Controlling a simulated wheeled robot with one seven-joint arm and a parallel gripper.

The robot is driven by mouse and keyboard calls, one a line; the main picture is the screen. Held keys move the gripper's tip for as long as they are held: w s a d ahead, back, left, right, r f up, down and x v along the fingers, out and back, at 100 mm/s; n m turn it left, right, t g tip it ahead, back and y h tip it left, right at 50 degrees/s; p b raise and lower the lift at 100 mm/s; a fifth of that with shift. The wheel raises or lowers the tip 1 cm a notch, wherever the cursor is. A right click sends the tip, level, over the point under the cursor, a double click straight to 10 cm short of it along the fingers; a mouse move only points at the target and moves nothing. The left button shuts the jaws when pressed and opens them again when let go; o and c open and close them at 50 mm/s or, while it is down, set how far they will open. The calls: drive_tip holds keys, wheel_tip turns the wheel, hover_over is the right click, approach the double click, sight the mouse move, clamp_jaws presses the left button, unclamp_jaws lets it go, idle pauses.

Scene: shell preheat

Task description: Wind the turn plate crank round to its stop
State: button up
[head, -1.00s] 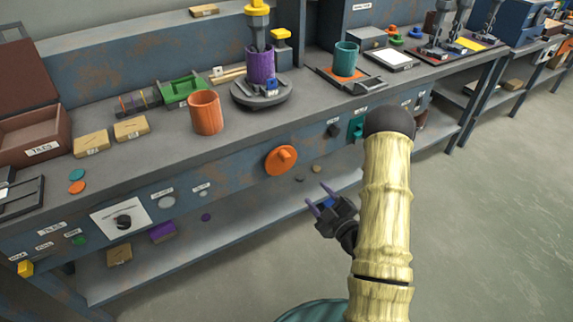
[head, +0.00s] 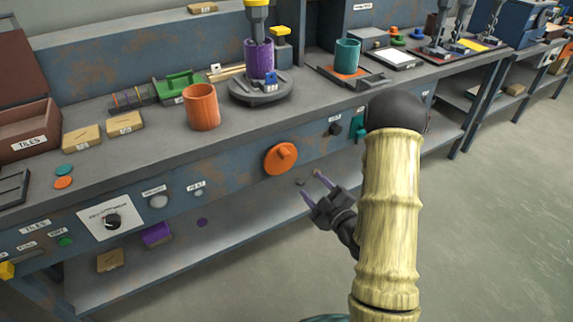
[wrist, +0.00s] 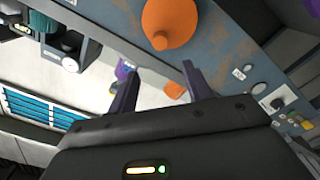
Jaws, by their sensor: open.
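The orange crank (head: 281,158) is a round disc with a knob, set on the front panel of the bench. It also shows at the top of the wrist view (wrist: 172,22), beyond my fingertips. The grey turn plate (head: 262,90) sits on the bench top above it and carries a purple cylinder (head: 259,60) and a blue block (head: 270,79). My gripper (head: 315,184) is open and empty, just below and to the right of the crank, apart from it. In the wrist view its two fingers (wrist: 160,72) are spread with nothing between them.
An orange cup (head: 201,107) stands near the bench's front edge. A white-plated dial (head: 111,221) and several knobs line the panel. A lower shelf (head: 190,255) runs beneath, holding a purple box (head: 157,234). The floor in front is clear.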

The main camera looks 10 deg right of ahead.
sight(288, 158)
drive_tip(key=b+x, duration=0.1)
drive_tip(key=x, duration=1.3)
drive_tip(key=shift+w+a, duration=0.15)
drive_tip(key=shift+w, duration=0.2)
drive_tip(key=c, duration=1)
